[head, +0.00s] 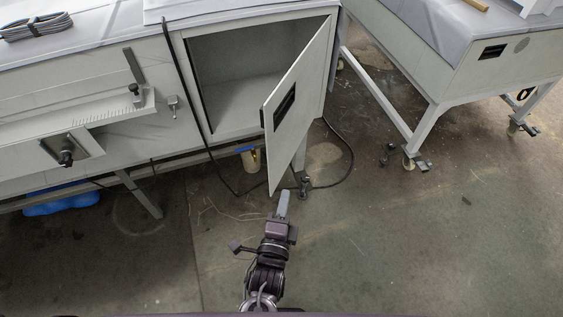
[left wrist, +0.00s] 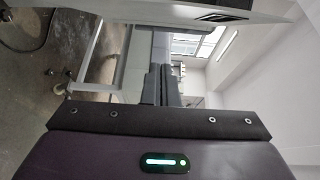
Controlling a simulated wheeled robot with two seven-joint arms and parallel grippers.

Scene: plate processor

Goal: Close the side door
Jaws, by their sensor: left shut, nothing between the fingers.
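The side door (head: 300,120) is a pale grey panel with a dark recessed handle (head: 284,105). In the head view it stands wide open, swung out from the right side of the cabinet opening (head: 238,75). My left gripper (head: 284,193) is shut and empty, its fingers pointing up the picture close to the door's lower corner. I cannot tell whether they touch it. In the left wrist view a pale panel with a dark slot, apparently the door (left wrist: 150,8), crosses the top. My right gripper is not in view.
A black cable (head: 347,150) hangs down and loops on the floor behind the door. A second bench (head: 480,60) stands at the right on legs. A lever and knobs (head: 66,157) stick out of the front at the left. The floor (head: 420,240) at the lower right is clear.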

